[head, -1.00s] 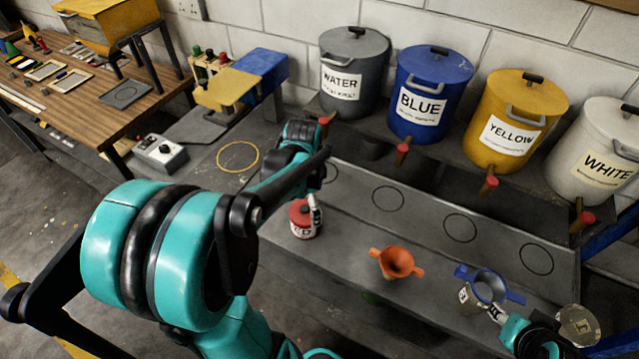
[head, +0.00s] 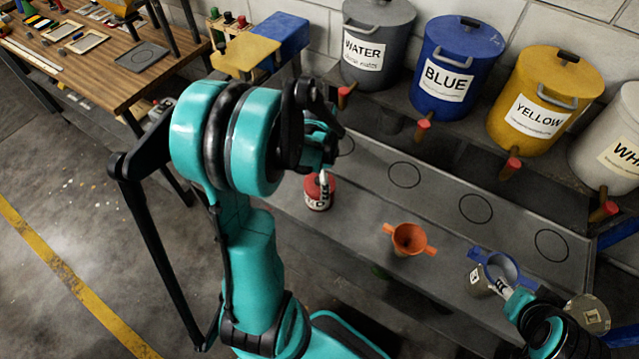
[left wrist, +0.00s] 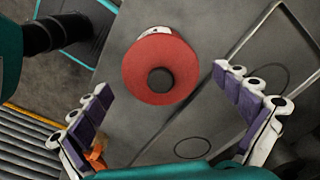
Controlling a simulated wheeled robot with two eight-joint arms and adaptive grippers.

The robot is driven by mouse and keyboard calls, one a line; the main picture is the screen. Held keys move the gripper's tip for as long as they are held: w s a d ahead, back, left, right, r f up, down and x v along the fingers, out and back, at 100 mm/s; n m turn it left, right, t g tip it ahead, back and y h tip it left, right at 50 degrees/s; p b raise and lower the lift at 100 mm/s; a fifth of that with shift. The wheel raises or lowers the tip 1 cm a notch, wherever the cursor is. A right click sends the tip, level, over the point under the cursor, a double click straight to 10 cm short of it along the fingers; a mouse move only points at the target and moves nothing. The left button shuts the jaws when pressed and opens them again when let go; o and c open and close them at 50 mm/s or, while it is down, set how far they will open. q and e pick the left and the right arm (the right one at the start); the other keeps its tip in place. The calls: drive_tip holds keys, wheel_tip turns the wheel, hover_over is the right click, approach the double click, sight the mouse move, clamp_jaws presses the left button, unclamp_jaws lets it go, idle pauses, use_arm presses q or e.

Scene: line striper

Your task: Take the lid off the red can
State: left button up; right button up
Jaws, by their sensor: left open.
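The red can (head: 316,203) stands upright on the grey bench. Its round red lid (left wrist: 150,82), with a dark knob (left wrist: 160,80) in the middle, shows from above in the left wrist view. My left gripper (left wrist: 162,84) is open, with its two fingers apart on either side of the lid in that view. I see no contact between the fingers and the lid. In the head view my left gripper (head: 324,184) is at the can, partly hidden by my arm. My right gripper (head: 507,291) is by the blue funnel; its finger state is unclear.
An orange funnel (head: 409,239) stands right of the can, and a blue funnel (head: 499,267) farther right. Water (head: 374,50), blue (head: 452,75) and yellow (head: 540,105) buckets with taps line the back shelf. Bare bench with drawn circles lies before them.

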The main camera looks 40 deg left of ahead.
use_arm(q)
drive_tip(key=c, duration=1.4)
drive_tip(key=shift+s, duration=0.1)
drive_tip(key=shift+c, duration=0.8)
drive_tip(key=shift+d+r, duration=0.1)
